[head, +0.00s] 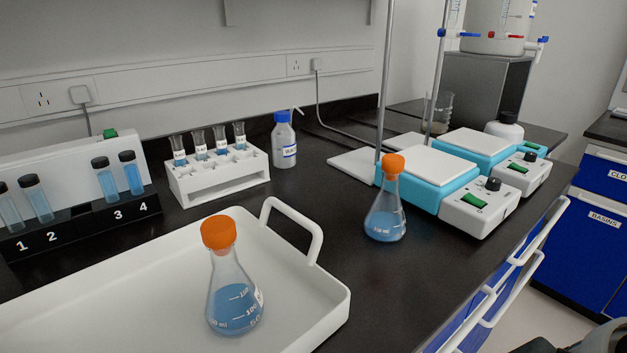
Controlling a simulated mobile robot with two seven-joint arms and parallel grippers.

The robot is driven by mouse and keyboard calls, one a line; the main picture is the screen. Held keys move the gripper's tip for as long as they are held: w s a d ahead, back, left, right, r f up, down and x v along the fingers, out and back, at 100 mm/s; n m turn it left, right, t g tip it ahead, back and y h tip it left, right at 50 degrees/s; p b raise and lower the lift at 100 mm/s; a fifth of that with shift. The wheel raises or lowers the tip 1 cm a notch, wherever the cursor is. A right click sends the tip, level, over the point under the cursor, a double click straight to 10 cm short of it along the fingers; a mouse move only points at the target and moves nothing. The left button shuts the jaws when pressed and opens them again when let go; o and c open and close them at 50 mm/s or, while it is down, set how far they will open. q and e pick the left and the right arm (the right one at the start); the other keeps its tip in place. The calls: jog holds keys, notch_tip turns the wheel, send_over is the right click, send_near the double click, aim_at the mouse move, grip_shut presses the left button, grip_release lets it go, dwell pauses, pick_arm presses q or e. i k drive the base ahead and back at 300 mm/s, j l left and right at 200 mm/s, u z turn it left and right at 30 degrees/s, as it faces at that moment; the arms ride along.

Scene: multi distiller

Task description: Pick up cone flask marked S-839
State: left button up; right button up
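Two cone flasks with orange caps and blue liquid show in the head view. One cone flask (234,290) stands upright in the white tray (333,309) at the front left. The other cone flask (386,213) stands upright on the black bench, in front of a hotplate. I cannot read the mark S-839 on either flask, so I cannot tell which one bears it. Neither of my grippers can be made out in this view. A dark part, which I cannot identify, shows at the bottom right corner.
A white rack (219,177) of small vials and a blue-capped bottle (284,142) stand behind the tray. Numbered tubes (74,190) stand at the left. Two blue and white hotplates (447,187) with metal rods are at the right. Bare black bench (370,275) lies between tray and front edge.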

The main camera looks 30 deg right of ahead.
aim_at(385, 221)
jog(key=j+z, duration=0.1)
jog(key=z, duration=1.15)
jog(key=k+l, duration=0.05)
jog(key=l, duration=0.05)
